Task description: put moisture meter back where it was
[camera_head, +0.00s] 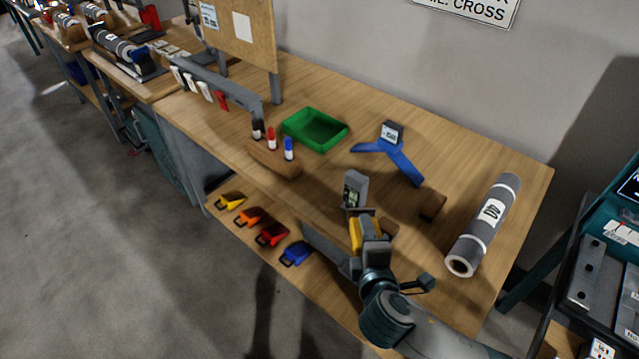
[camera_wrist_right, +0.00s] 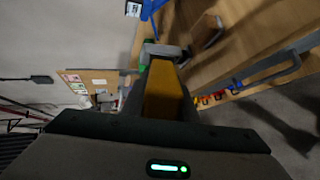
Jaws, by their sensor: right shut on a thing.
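The moisture meter (camera_head: 355,189) appears as a grey upright device with a small display, raised in front of my right gripper (camera_head: 366,222). A yellow part shows at the jaws. My right gripper is shut on it, above the near part of the workbench. In the right wrist view, the meter's yellow body (camera_wrist_right: 163,90) stretches away from the gripper, with a grey end beyond it. The gripper hides the meter's lower part in the head view. My left gripper is not in view.
Coloured clips (camera_head: 271,235) lie on the lower shelf.

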